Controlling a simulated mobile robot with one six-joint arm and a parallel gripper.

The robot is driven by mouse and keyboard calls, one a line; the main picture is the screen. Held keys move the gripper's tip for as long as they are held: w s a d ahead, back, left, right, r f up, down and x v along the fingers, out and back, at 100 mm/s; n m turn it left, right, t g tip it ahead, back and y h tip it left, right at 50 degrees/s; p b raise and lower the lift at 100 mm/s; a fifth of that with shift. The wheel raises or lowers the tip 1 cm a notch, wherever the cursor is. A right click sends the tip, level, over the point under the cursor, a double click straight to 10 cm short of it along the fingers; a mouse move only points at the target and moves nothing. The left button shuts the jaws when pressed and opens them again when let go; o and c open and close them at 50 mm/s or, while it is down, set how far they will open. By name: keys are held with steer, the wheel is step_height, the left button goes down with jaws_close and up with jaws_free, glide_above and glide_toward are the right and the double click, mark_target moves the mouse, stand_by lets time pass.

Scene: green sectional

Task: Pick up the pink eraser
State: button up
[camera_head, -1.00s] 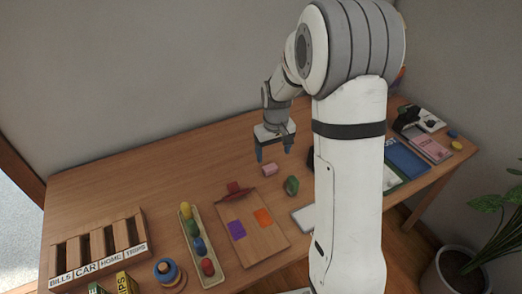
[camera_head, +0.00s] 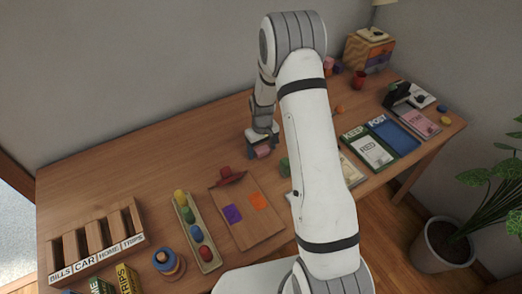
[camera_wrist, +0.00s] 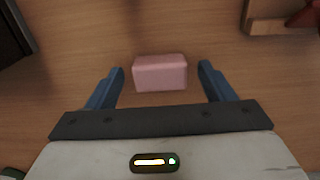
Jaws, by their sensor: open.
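The pink eraser (camera_wrist: 160,73) is a small block lying on the wooden desk. In the wrist view it sits between the two blue fingers of my gripper (camera_wrist: 162,84), with a gap on each side. The fingers are open and do not touch it. In the head view my gripper (camera_head: 261,153) is low over the desk, and the eraser (camera_head: 263,150) is partly hidden by it.
A clipboard (camera_head: 264,229) with purple and orange patches lies in front of the gripper. A green object (camera_head: 284,166) stands close to its right, partly behind my arm. A tray (camera_head: 209,261) of coloured pegs and a labelled sorter (camera_head: 136,239) are at left. The back left desk is clear.

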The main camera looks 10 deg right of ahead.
mark_target(262, 149)
steer(key=shift+f, duration=0.2)
steer(key=c, duration=1)
steer(key=shift+r, duration=0.1)
steer(key=shift+c, duration=0.2)
step_height(262, 149, up, 10)
steer(key=b, duration=0.1)
